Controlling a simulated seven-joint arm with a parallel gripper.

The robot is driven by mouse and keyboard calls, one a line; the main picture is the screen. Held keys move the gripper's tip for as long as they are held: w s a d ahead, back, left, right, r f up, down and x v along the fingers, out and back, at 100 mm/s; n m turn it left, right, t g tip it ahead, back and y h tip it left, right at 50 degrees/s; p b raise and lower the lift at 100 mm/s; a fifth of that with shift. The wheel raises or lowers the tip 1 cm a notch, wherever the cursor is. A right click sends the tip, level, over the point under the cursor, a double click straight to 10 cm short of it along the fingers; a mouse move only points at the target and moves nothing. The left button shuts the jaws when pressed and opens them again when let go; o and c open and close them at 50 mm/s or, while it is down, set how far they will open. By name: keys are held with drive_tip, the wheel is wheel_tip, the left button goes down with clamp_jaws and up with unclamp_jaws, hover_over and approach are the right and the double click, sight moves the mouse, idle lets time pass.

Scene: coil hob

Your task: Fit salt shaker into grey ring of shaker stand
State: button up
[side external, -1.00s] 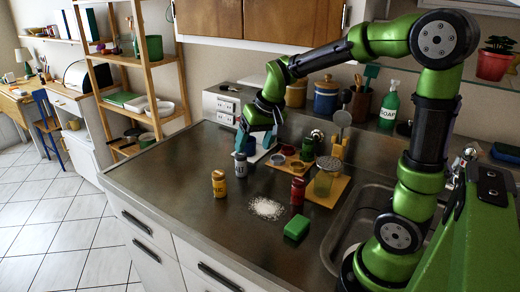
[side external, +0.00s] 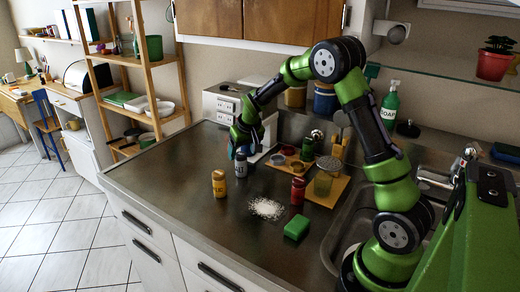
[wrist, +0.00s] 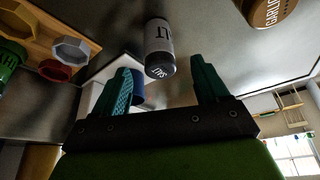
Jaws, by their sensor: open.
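The salt shaker (side external: 241,166), a pale grey jar with a dark cap, stands upright on the counter; it also shows in the wrist view (wrist: 159,45). My gripper (wrist: 163,85) is open and empty, with its teal fingers apart and the shaker just beyond their tips, roughly between them. In the side view my gripper (side external: 240,146) is right above the shaker's top; whether it touches cannot be told. The wooden shaker stand (wrist: 40,47) lies to the right of the shaker in the side view. Its grey ring (wrist: 70,50) is empty, beside a red ring (wrist: 55,70) and an orange ring (wrist: 12,27).
The yellow garlic shaker (side external: 219,184) stands in front left of the salt shaker. A red shaker (side external: 297,191), a green sponge (side external: 296,228) and a white spill (side external: 266,207) are to the right. The left counter is clear.

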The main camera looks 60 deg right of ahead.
sight(242, 155)
drive_tip(key=shift+x, duration=3)
drive_tip(key=shift+d, duration=0.1)
drive_tip(key=c, duration=1.2)
drive_tip(key=shift+r, duration=0.2)
